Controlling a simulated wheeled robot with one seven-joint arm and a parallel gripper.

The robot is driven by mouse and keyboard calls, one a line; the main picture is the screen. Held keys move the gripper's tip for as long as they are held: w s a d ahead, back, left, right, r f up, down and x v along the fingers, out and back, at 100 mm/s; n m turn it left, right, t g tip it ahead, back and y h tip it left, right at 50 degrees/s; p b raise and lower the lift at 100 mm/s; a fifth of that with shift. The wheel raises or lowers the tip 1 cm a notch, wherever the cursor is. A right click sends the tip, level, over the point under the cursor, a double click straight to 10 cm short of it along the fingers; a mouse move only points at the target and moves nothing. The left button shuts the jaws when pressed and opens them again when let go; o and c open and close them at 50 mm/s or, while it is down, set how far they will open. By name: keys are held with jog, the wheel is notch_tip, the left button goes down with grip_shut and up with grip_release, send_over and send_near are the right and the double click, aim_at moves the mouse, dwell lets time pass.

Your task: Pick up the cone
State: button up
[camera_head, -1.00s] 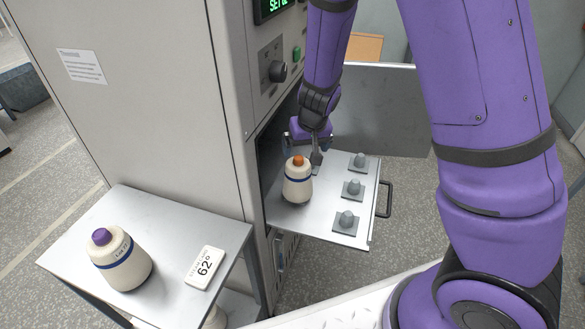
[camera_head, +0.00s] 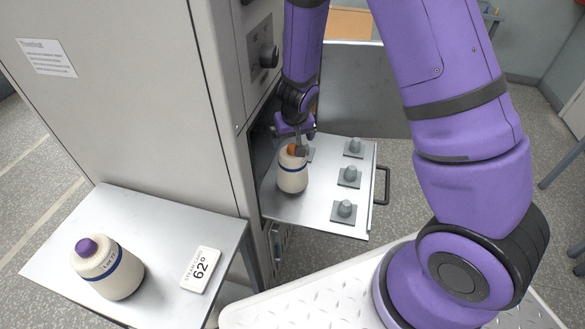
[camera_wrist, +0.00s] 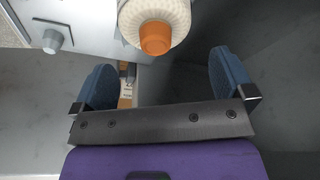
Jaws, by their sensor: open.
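A cream cone with an orange top and a dark blue band (camera_head: 292,172) stands upright on the pulled-out metal tray (camera_head: 290,208) of the cabinet. My gripper (camera_head: 296,140) is right above and behind its orange top, partly covering it. In the wrist view the orange-topped cone (camera_wrist: 155,38) is at the top, just beyond the two blue-padded fingers (camera_wrist: 164,75), which are wide apart with nothing between them. A second cream cone with a purple top (camera_head: 108,268) stands on the side table (camera_head: 165,225) at left.
Several grey pegs on square bases, such as one peg (camera_head: 344,210), stand empty on the tray. A card reading 62° (camera_head: 200,270) lies on the side table. The cabinet wall (camera_head: 130,100) rises left of the tray, and an open panel (camera_head: 362,90) stands behind it.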

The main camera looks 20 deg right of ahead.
aim_at(293, 146)
jog(key=shift+w+f, duration=0.15)
jog(key=shift+f, duration=0.25)
jog(key=shift+f, duration=0.1)
jog(key=shift+d+f, duration=0.2)
jog(key=shift+f, duration=1.6)
jog(key=shift+x, duration=0.8)
jog(key=c, duration=1.2)
jog(key=shift+r, duration=0.15)
